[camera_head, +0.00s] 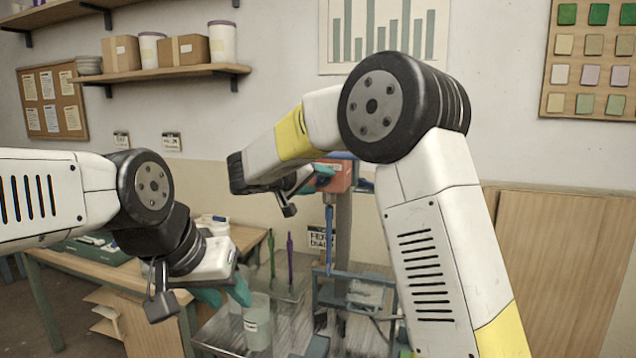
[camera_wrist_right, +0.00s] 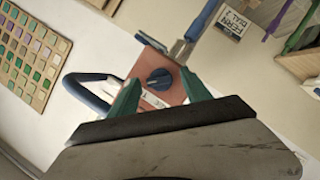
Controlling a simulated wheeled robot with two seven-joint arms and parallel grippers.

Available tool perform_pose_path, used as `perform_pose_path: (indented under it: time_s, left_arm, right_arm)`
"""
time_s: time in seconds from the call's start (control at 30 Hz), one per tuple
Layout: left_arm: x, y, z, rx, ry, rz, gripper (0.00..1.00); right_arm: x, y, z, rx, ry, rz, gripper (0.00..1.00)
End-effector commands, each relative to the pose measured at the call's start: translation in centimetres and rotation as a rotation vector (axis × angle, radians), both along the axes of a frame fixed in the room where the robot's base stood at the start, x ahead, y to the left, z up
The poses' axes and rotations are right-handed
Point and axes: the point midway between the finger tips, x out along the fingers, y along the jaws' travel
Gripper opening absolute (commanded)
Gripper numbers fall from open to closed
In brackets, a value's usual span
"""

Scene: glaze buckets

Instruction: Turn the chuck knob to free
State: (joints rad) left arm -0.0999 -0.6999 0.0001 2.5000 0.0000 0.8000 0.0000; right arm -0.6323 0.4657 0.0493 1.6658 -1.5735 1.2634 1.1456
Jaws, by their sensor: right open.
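The chuck knob (camera_wrist_right: 160,78) is a round dark blue knob on the orange-red face of the mixer head (camera_wrist_right: 172,92). In the head view the mixer head (camera_head: 338,176) is partly behind my right arm, and the knob cannot be made out. My right gripper (camera_wrist_right: 160,96) is open, its green fingers on either side of the knob, with visible gaps; contact cannot be confirmed. A blue paddle (camera_head: 328,240) hangs below the mixer head; its blue shaft and metal chuck (camera_wrist_right: 181,50) show in the wrist view. My left gripper (camera_head: 225,297) appears open, low at left.
A translucent cup (camera_head: 258,325) stands beside my left fingers. Purple (camera_head: 290,262) and green (camera_head: 271,254) upright tools stand behind it. A wooden table (camera_head: 110,278) is at left. A blue curved handle (camera_wrist_right: 82,88) is beside the mixer head.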

Motion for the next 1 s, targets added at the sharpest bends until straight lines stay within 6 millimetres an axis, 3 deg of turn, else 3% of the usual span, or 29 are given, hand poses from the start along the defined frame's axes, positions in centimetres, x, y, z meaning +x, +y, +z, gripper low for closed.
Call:
perform_pose_path:
  time_s: [0.27, 0.57, 1.0]
  left_arm:
    - [0.00, 0.00, 0.00, 0.000, 0.000, 0.000, 0.36]
    - [-0.01, 0.00, 0.01, 0.000, 0.000, 0.000, 0.36]
    - [-0.01, 0.00, 0.01, 0.000, 0.000, 0.000, 0.36]
  right_arm:
    - [0.20, -0.16, -0.09, 0.001, 0.001, 0.001, 0.56]
    - [0.17, -0.13, -0.08, 0.001, 0.001, 0.000, 0.00]
    - [0.15, 0.01, -0.18, -0.085, 0.030, 0.002, 0.00]
